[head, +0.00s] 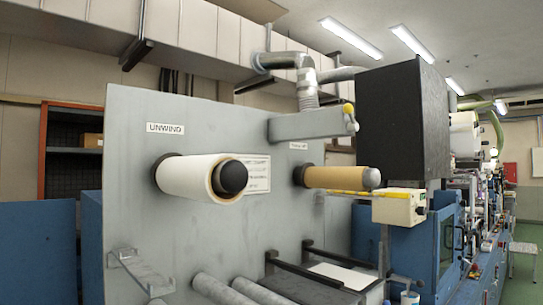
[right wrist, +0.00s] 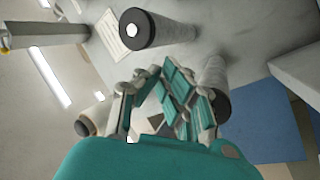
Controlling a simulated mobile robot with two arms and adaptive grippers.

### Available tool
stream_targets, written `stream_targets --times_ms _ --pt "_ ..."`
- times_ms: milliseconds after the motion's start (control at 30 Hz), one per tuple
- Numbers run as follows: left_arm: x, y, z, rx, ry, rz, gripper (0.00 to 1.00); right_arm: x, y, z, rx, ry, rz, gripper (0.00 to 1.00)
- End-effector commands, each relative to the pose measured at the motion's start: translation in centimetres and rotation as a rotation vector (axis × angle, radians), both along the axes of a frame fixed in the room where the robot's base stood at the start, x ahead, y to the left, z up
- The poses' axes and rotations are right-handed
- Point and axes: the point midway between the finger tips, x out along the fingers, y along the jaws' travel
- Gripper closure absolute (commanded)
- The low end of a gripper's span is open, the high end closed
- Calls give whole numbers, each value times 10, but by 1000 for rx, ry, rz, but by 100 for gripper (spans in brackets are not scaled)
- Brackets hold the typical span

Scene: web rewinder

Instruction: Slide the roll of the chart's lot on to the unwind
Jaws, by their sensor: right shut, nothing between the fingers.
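In the head view a white roll (head: 194,177) sits on the unwind shaft, under the label "UNWIND" (head: 165,127). The shaft's black end (head: 232,178) stands out of the roll's core. A printed sheet (head: 257,176), partly hidden by the roll, is on the grey panel, its text too small to read. A brown core (head: 333,177) is on a second shaft to the right. My right gripper (right wrist: 160,72) shows in the right wrist view, shut and empty. Two grey cylinders with black ends (right wrist: 172,28) (right wrist: 215,72) are beyond its fingers. My left gripper is not in view.
The grey upright panel (head: 125,220) fills the left middle. Grey rollers (head: 226,291) lie low in front of it, beside a clear bracket (head: 140,272). A black box (head: 402,120) hangs at the right. A green floor (head: 522,275) lies at far right.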

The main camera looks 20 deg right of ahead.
Motion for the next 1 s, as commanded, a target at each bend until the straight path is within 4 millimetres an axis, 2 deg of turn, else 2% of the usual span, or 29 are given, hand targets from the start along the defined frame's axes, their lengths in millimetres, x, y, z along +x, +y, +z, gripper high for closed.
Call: stream_targets --times_ms 33,100,167,200,300,400,500,567,667,733,833,900,1000 --pt "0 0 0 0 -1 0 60 3 10 42 -67 -124 29 100" --pt "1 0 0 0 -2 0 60 -1 26 93 -163 -288 74 100" --pt "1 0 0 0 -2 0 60 -9 44 135 -261 -430 116 100" --pt "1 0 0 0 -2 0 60 -18 57 162 -337 -525 144 100" --pt "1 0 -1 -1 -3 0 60 -46 97 222 -577 -768 220 100" --pt "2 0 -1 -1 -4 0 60 -74 137 259 -882 -968 286 100" --pt "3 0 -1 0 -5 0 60 -89 164 275 -1220 -1082 319 100" --pt "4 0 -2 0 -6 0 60 -89 171 281 -1432 -1104 317 100" --pt "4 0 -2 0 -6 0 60 -78 164 292 -1786 -1050 270 100" --pt "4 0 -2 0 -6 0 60 -65 144 306 -2013 -945 203 100" --pt "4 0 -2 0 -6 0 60 -51 101 334 -2259 -728 75 100" --pt "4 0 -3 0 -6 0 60 -46 68 355 -2364 -568 -12 100" --pt "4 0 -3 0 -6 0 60 -47 34 375 -2432 -402 -100 100"
